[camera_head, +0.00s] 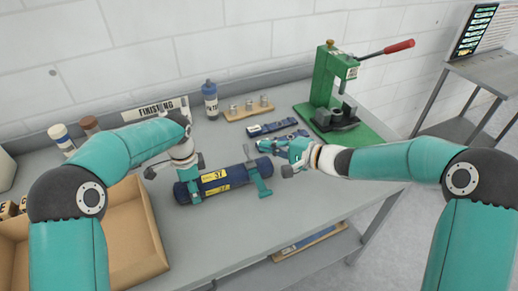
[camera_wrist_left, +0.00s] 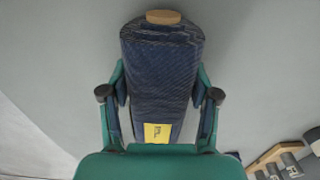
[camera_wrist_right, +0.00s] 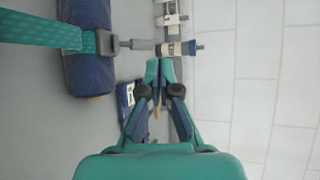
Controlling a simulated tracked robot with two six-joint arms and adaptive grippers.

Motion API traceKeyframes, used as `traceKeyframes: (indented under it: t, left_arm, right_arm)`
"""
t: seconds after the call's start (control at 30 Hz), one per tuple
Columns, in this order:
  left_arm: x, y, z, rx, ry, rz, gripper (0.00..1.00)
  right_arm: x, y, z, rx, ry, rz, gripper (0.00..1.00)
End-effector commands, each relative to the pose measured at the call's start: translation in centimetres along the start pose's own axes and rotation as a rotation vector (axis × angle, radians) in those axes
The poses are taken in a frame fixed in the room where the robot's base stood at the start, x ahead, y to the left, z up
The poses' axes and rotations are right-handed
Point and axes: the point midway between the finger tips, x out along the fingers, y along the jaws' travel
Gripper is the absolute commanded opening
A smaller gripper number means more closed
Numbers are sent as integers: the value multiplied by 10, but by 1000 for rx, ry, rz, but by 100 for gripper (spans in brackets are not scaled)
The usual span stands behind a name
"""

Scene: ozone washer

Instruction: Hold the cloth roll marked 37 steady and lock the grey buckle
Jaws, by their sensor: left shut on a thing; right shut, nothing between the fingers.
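The dark blue cloth roll (camera_head: 232,177) with yellow labels marked 37 lies on the grey bench. My left gripper (camera_wrist_left: 158,95) is shut around the roll near its left end, one finger on each side. A teal strap (camera_head: 258,178) wraps the roll near its right end; it also shows in the right wrist view (camera_wrist_right: 40,32). The grey buckle (camera_wrist_right: 107,42) sits on the strap, with a grey lever (camera_wrist_right: 140,44) pointing away from the roll. My right gripper (camera_wrist_right: 160,70) is shut and empty beside the roll's right end, apart from the buckle.
A green press (camera_head: 332,90) with a red handle stands behind on the right. Two dark blue strips (camera_head: 272,128) lie near my right gripper. A bottle (camera_head: 210,100) and a wooden block with metal pieces (camera_head: 249,108) stand behind the roll. A cardboard box (camera_head: 150,240) is at left.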

Motion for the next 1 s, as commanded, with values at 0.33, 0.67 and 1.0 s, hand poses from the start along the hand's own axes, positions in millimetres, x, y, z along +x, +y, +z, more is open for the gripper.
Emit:
traceKeyframes:
  t: [0.33,0.67,1.0]
  left_arm:
    - [0,0,0,-1,1,-1,2]
    - [0,0,0,0,1,-1,2]
    - [0,0,0,0,0,-1,66]
  right_arm:
    - [-67,-29,-4,-2,2,-1,0]
    - [-86,-37,-5,0,-1,1,0]
    - [-86,-37,-5,0,-1,0,0]
